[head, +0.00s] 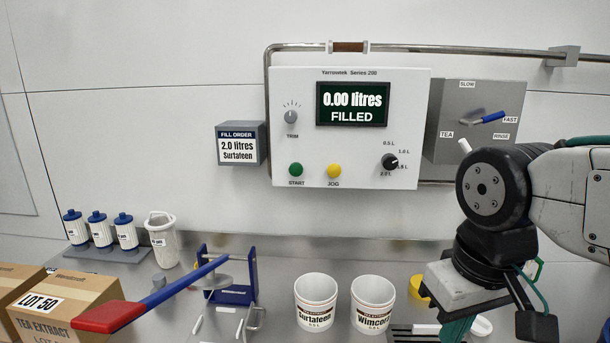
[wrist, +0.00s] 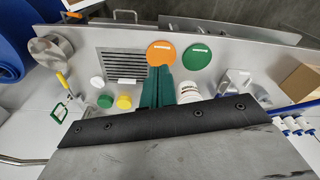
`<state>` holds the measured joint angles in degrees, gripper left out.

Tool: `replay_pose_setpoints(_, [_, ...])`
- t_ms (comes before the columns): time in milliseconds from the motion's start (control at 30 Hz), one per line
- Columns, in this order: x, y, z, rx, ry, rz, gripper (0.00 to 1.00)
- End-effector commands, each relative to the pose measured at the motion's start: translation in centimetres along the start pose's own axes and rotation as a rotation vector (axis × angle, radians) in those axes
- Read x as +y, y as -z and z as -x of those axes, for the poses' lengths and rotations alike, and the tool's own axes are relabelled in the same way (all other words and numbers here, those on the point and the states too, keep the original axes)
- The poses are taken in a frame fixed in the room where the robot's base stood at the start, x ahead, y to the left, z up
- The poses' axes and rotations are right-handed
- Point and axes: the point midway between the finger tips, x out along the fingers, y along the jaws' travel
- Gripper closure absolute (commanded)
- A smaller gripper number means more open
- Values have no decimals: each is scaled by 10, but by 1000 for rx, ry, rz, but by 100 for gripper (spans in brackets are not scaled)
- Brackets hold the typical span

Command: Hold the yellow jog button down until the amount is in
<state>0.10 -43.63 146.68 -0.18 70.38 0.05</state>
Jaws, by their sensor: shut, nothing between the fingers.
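The yellow jog button (head: 333,171) is on the lower part of the white control panel (head: 290,95), right of the green start button (head: 296,170). The panel display (head: 352,104) reads 0.00 litres FILLED. The fill order card (head: 238,148) reads 2.0 litres Surtafeen. The Surtafeen cup (head: 316,300) stands on the bench below the panel, with the Wimcora cup (head: 373,304) to its right. My gripper (head: 456,328) is at the lower right, well below and right of the button and apart from it. In the wrist view its green fingers (wrist: 157,88) are shut and empty, pointing down at the bench.
A grey box with a blue-handled lever (head: 488,118) is right of the panel. A blue frame with a long red-tipped lever (head: 150,300) stands left of the cups. Cartons (head: 70,300) are at left. In the wrist view, orange (wrist: 161,53) and green (wrist: 196,56) discs lie beyond my fingers.

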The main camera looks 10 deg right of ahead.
Motion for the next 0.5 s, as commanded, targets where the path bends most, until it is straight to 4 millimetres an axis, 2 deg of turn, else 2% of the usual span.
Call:
replay_pose_setpoints(267, [0,1,0,2,0,-3,100])
replay_pose_setpoints(333, [0,8,1,16,1,-27,100])
replay_pose_setpoints(433, [-3,37,4,75,8,-132,100])
replay_pose_setpoints(500, [-6,71,7,146,27,-256,100])
